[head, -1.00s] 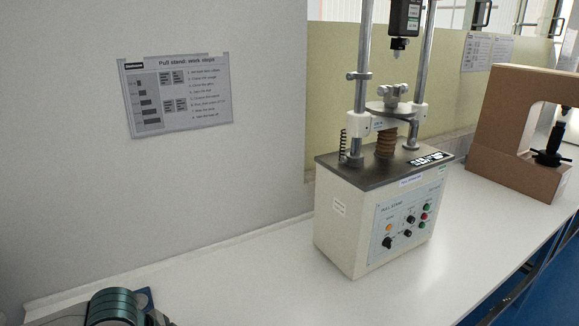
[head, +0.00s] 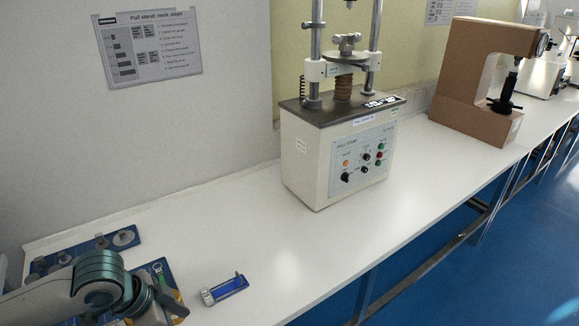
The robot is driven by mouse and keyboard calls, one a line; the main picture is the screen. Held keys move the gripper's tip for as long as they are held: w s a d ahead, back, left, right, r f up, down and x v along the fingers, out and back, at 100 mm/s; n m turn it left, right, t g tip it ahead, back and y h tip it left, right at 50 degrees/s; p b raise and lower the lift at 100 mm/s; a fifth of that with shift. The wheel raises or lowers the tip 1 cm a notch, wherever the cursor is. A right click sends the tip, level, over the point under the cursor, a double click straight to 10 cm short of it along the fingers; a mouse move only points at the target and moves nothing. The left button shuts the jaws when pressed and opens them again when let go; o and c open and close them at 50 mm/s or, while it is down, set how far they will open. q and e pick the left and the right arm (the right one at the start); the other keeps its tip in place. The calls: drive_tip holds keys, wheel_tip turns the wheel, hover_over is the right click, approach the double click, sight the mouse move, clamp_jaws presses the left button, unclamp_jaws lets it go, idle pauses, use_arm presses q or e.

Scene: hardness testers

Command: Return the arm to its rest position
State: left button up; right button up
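My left arm (head: 100,275), pale grey with teal joint covers, comes in from the left at the lower left of the head view. It is over or in front of a blue mat with tools, and I see no fingertips on it. My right arm and its gripper are out of the picture. The white pull stand (head: 330,160) stands upright on the white bench (head: 270,255), well apart from my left arm. Nothing held by a gripper can be seen.
A blue mat (head: 125,236) with small metal parts lies around my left arm. A small blue and silver device (head: 225,289) lies right of it. A brown C-shaped tester (head: 460,85) stands at the back right.

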use_arm(q)
drive_tip(key=s+d+f+n+t+h, duration=0.1)
drive_tip(key=s+d+f+n+t, duration=0.15)
drive_tip(key=s+d+f, duration=0.5)
drive_tip(key=s+a+f+n+g+y, duration=0.1)
drive_tip(key=s+a+f+n+y, duration=0.15)
drive_tip(key=s+a+f, duration=0.35)
drive_tip(key=s+a+f+n+g+y, duration=0.1)
drive_tip(key=s+a+f+n+y, duration=0.2)
drive_tip(key=s, duration=0.4)
wheel_tip(320, 180, down, 28)
drive_tip(key=s+d+n+h, duration=0.1)
drive_tip(key=s+a+f+g, duration=0.2)
drive_tip(key=s+a+f, duration=0.1)
drive_tip(key=s+f, duration=1.5)
